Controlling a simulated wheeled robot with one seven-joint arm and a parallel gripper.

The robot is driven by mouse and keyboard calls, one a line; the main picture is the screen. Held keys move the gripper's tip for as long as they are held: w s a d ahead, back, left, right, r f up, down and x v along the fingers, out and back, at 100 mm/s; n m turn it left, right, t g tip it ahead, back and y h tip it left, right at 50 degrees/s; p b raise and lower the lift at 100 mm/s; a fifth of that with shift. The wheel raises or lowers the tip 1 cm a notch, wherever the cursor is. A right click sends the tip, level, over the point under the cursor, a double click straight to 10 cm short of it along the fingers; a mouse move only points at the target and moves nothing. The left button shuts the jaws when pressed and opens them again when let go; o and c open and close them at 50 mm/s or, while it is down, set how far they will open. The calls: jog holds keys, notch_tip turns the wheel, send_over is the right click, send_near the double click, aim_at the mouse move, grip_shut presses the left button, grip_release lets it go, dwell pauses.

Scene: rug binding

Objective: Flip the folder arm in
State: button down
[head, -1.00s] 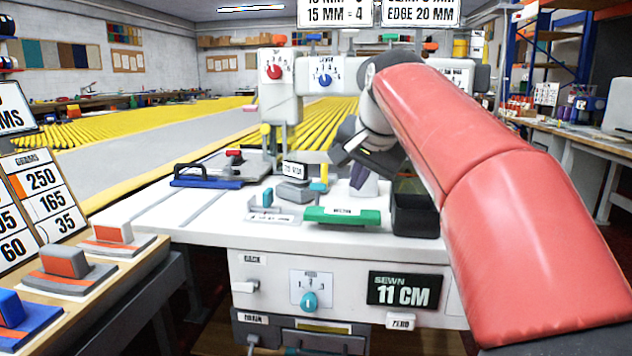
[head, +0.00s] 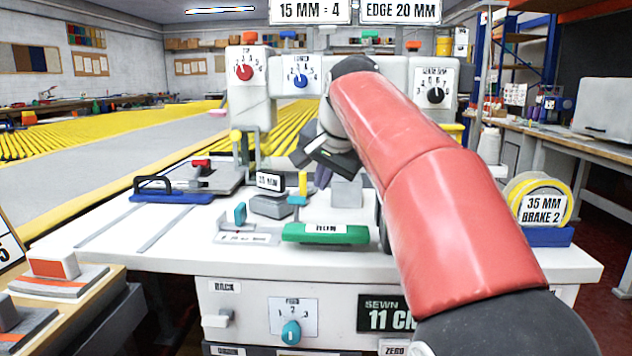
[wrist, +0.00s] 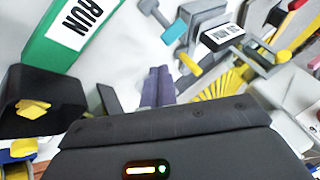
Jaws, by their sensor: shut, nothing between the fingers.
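The folder, a grey block with a black-and-white MM label (head: 269,181), stands on the white machine table, left of my gripper. In the wrist view its label (wrist: 222,38) is at upper right. A teal tab (head: 297,200) and a yellow post (head: 303,183) are beside it; I cannot tell which piece is the folder arm. In the wrist view a teal-tipped grey bar (wrist: 174,32) points left from the labelled block. My gripper (head: 322,178), with purple fingers, is right of the yellow post, partly hidden by my arm. Its fingers (wrist: 158,76) are together and empty, apart from the teal tip.
A green RUN bar (head: 326,233) lies at the table's front. A grey block (head: 346,194) stands by my gripper. A labelled yellow roll (head: 541,203) stands at right.

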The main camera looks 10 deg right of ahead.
jog(key=b+x, duration=0.1)
jog(key=x, duration=0.6)
jog(key=shift+w+f, duration=0.15)
jog(key=shift+f, duration=0.15)
jog(key=shift+w+a, duration=0.85)
jog(key=shift+w, duration=0.15)
jog(key=shift+w+a, duration=0.55)
jog(key=shift+w, duration=0.05)
jog(key=shift+a+p, duration=0.2)
jog(key=shift+p, duration=0.25)
